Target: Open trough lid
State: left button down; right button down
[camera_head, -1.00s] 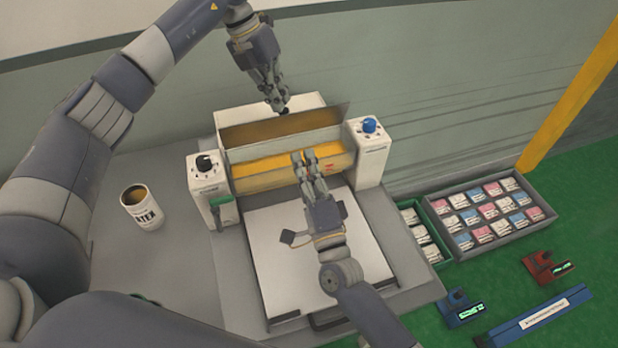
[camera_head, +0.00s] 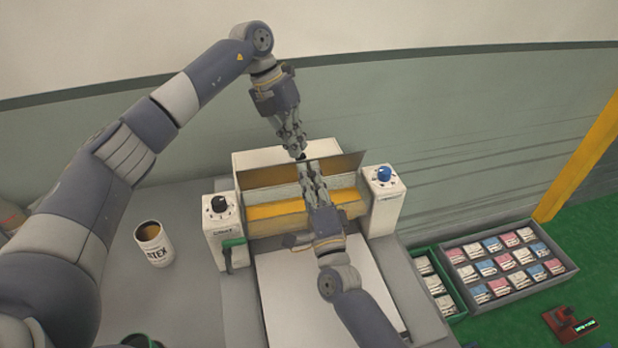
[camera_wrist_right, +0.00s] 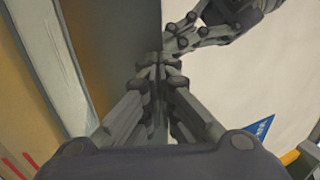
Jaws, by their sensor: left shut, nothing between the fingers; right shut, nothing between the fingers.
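The trough lid (camera_head: 340,168) is a thin brown panel standing raised and steeply tilted at the back of the trough (camera_head: 275,211), whose yellow inside shows in front of it. My left gripper (camera_head: 299,156) is shut and empty, at the lid's top edge from behind. My right gripper (camera_head: 306,166) is shut and empty, reaching across the trough in front of the lid. In the right wrist view its fingertips (camera_wrist_right: 158,58) are close to the brown lid (camera_wrist_right: 115,40), and the left gripper (camera_wrist_right: 185,40) is just beyond. Whether either touches the lid I cannot tell.
The machine has a black knob (camera_head: 218,203) and green handle on the left, and a blue knob (camera_head: 384,173) on the right. An open can (camera_head: 154,245) stands on the grey top at left. A tray of packets (camera_head: 470,278) lies at right.

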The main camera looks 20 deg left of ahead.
pick_arm(q)
jog(key=shift+s+f, duration=0.2)
jog(key=shift+f, duration=0.9)
pick_arm(e)
jog(key=shift+w+a+r, duration=0.1)
jog(key=shift+w+a, duration=0.15)
jog(key=shift+w, duration=0.1)
pick_arm(q)
jog(key=c, duration=1.4)
grip_release()
jog(key=shift+c, duration=0.2)
jog(key=shift+w+f+g, duration=0.2)
jog(key=shift+w+g, duration=0.1)
jog(key=shift+w, duration=0.15)
jog(key=shift+r, duration=0.2)
pick_arm(e)
jog(key=shift+w+f, duration=0.2)
jog(key=shift+w, duration=0.25)
pick_arm(q)
jog(key=shift+w+a, duration=0.1)
